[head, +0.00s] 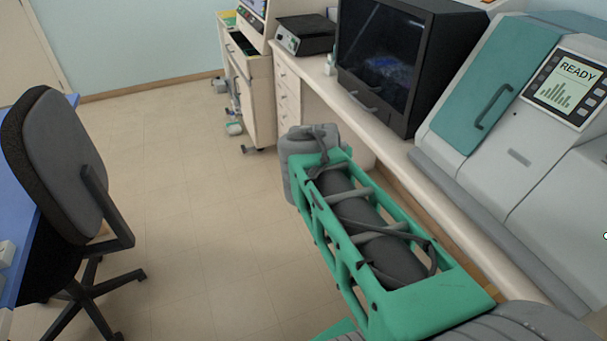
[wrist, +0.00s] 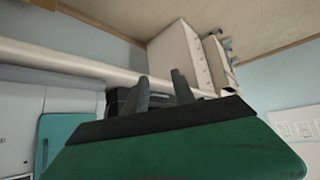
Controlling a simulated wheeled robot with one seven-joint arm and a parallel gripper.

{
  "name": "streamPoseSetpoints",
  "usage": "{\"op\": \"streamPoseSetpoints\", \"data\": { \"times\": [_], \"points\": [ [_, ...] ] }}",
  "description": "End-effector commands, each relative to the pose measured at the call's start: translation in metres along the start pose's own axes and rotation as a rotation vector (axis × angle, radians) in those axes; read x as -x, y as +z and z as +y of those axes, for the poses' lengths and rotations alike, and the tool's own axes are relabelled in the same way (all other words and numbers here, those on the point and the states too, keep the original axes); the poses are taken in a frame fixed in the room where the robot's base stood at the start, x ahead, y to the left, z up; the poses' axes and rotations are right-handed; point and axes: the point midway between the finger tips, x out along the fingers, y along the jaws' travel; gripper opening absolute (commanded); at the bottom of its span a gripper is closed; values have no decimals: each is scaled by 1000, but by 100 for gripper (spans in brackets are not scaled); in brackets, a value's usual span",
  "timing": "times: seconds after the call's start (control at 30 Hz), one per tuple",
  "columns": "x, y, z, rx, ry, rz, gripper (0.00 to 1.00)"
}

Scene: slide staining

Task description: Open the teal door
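The teal door (head: 500,83) is on the front of the white machine at the right of the head view. It looks closed and has a dark bar handle (head: 494,107) near its lower right side. Part of the teal door also shows at the left edge of the wrist view (wrist: 62,128). My gripper (wrist: 160,76) shows two dark fingers spread apart with nothing between them. It is well away from the door and points elsewhere. In the head view the fingers cannot be made out clearly beyond the green arm.
The white counter (head: 398,150) runs along the right, with a black glass-fronted cabinet (head: 405,65) left of the machine. A display (head: 568,85) reading READY is right of the door. An office chair (head: 65,165) stands at the left. The floor (head: 190,190) between is clear.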

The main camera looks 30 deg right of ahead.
Motion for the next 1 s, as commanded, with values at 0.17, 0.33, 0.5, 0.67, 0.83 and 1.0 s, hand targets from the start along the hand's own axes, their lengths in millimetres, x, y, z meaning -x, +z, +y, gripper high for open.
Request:
{"op": "streamPoseSetpoints", "data": {
  "times": [0.17,0.33,0.5,0.67,0.83,1.0],
  "points": [
    [16,24,-28,88,-75,-80,32],
    [25,41,-42,144,-119,-126,32],
    [27,46,-46,159,-130,-140,32],
    [26,46,-46,159,-130,-139,32],
    [38,76,-65,245,-192,-208,32],
    [79,160,-99,509,-350,-395,32]
  ]
}}
